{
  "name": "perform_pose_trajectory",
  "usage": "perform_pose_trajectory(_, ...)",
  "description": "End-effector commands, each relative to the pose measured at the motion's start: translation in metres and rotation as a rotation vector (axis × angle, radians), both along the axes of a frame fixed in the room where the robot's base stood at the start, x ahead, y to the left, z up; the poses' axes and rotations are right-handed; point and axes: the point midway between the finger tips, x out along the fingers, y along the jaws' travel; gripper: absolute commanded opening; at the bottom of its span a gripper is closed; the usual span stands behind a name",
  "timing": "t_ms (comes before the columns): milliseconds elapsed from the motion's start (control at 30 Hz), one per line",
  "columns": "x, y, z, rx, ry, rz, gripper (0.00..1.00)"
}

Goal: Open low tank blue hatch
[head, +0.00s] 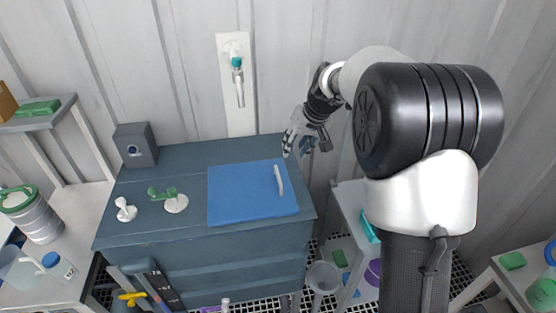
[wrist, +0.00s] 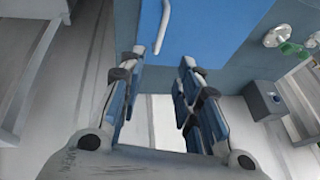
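The low tank (head: 150,228) is a dark blue-grey box with a flat bright blue hatch (head: 238,198) on its top. The hatch lies flat and looks shut. A white bar handle (head: 279,180) stands near its right edge. My gripper (head: 305,148) is over the tank's back right corner, behind and to the right of the handle. In the wrist view, my gripper (wrist: 160,62) is open, with its blue-padded fingers apart and nothing held. The handle (wrist: 164,22) shows just beyond the fingertips, towards the left finger, on the hatch (wrist: 225,25). It appears apart from the fingers.
On the tank top stand a green-handled valve (head: 172,199), a white fitting (head: 125,210) and a grey box (head: 135,145). A wall panel with a teal-topped tap (head: 237,75) is behind. A side table (head: 350,200) stands right; a bench (head: 75,225) with containers stands left.

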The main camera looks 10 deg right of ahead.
Motion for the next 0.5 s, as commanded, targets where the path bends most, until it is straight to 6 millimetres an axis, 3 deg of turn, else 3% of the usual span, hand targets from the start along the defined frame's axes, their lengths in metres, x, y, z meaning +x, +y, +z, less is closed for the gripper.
perform_pose_trajectory(500,0.038,0.020,-0.097,0.001,0.004,0.002,0.31)
